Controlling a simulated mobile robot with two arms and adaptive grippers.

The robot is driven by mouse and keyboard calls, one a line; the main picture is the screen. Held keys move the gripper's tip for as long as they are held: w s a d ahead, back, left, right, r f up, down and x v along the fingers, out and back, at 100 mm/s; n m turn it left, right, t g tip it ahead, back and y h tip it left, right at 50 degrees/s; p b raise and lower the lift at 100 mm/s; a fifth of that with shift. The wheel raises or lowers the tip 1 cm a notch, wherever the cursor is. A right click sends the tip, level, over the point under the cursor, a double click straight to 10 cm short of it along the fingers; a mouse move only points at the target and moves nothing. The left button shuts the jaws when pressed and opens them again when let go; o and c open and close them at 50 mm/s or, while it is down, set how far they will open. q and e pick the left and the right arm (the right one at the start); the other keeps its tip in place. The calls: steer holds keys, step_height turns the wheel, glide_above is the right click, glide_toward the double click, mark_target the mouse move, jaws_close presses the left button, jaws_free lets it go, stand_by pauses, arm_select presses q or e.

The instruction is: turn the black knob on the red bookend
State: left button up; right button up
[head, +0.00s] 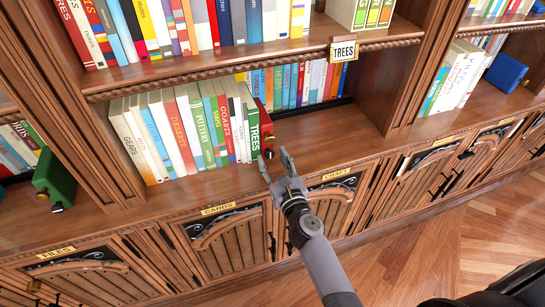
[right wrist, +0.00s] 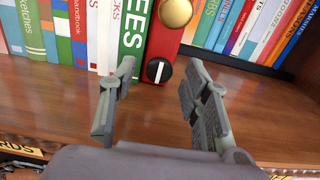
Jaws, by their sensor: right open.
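The red bookend (head: 263,118) stands on the shelf at the right end of a row of books, against a green book. In the right wrist view the red bookend (right wrist: 168,42) carries a round black knob (right wrist: 158,71) low on its front, with a white line running nearly upright. A round brass piece (right wrist: 176,12) sits above the knob. My right gripper (head: 272,157) is open in front of the bookend. In the right wrist view its fingers (right wrist: 161,82) are spread to either side of the knob, apart from it and nearer the camera. My left gripper is not in view.
The green book (right wrist: 132,35) stands directly left of the bookend. More books (head: 300,85) stand farther back to the right. The shelf board (head: 335,135) is clear right of the bookend. A green bookend (head: 54,178) and a blue one (head: 506,73) stand in other bays.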

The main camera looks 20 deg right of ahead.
steer(key=shift+w, duration=0.35)
steer(key=shift+c, duration=0.2)
jaws_close()
